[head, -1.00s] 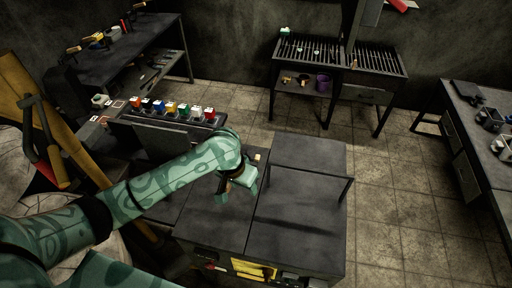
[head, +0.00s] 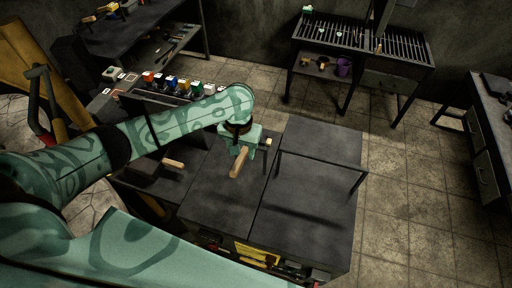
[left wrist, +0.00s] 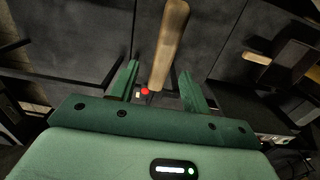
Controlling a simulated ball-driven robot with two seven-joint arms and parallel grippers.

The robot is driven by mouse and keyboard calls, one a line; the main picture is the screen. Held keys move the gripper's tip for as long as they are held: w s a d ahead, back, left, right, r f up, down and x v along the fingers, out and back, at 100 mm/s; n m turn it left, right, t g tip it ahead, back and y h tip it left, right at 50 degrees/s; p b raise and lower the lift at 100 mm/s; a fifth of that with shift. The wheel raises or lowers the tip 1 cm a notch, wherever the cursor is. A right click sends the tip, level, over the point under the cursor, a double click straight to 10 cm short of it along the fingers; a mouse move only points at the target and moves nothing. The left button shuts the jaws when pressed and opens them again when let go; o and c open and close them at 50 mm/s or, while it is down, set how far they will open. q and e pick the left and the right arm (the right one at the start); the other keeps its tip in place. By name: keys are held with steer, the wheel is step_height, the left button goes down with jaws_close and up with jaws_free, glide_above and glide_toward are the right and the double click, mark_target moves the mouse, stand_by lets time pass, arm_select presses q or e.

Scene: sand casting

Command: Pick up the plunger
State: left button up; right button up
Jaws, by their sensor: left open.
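A light wooden rod (head: 239,162), which looks like the plunger's handle, shows just below my left gripper (head: 241,146) over the dark worktable. Its lower end is hidden in neither view clearly enough to tell what it joins. In the left wrist view the rod (left wrist: 169,42) runs up from between the two green fingers of my left gripper (left wrist: 158,76). The fingers are apart, with a gap on both sides of the rod. My right gripper is not in view.
A dark block with a wooden handle (head: 173,163) lies left of the gripper. A row of coloured containers (head: 184,86) stands behind my arm. The dark worktable top (head: 310,215) has clear room to the right, beside a raised bar (head: 320,171).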

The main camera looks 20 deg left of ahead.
mark_target(242, 158)
arm_select(q)
step_height(242, 158, down, 5)
steer(key=shift+w+a+f+b, duration=0.1)
steer(key=shift+b, duration=0.8)
jaws_close()
